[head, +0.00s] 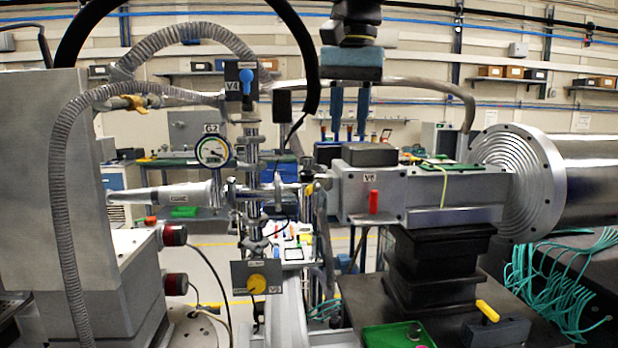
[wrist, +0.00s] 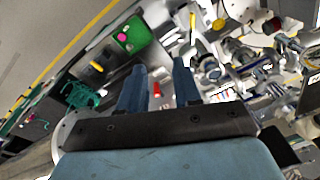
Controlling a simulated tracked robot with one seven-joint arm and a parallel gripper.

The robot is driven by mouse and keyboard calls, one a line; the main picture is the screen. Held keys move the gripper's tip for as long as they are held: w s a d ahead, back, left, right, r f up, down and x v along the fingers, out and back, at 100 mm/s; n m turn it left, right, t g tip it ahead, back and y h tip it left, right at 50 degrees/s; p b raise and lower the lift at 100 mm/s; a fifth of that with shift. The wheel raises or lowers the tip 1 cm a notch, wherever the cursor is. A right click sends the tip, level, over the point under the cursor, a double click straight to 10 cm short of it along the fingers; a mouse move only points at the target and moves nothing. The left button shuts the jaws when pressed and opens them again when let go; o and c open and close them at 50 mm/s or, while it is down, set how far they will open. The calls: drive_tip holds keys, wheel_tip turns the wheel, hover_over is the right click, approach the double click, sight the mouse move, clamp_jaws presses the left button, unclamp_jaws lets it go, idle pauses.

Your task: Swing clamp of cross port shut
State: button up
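The metal vacuum cross (head: 255,191) stands left of centre in the head view, with pipe arms running left, right, up and down. A small yellow part (head: 310,188) shows at its right arm, near the grey valve box; it may belong to a clamp, but it is too small to tell whether the clamp is open or shut. My gripper (head: 349,138) hangs fingers down above and right of the cross, over the valve box area. Its two blue fingers are apart with nothing between them. They also show apart in the wrist view (wrist: 160,68).
A gauge marked G2 (head: 212,152) and a V4 valve with blue handle (head: 246,76) rise above the cross. A yellow knob (head: 257,283) sits below. The valve box (head: 418,190) has a red handle (head: 374,202). A green tray (head: 398,336) lies front right. Hoses arch overhead.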

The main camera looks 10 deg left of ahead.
wheel_tip(320, 180, up, 3)
hover_over(309, 186)
drive_tip(key=g, duration=0.1)
wheel_tip(309, 186, down, 14)
drive_tip(key=shift+w+r, duration=0.15)
drive_tip(key=shift+r, duration=0.1)
drive_tip(key=shift+c, duration=0.3)
clamp_jaws()
idle(1.2)
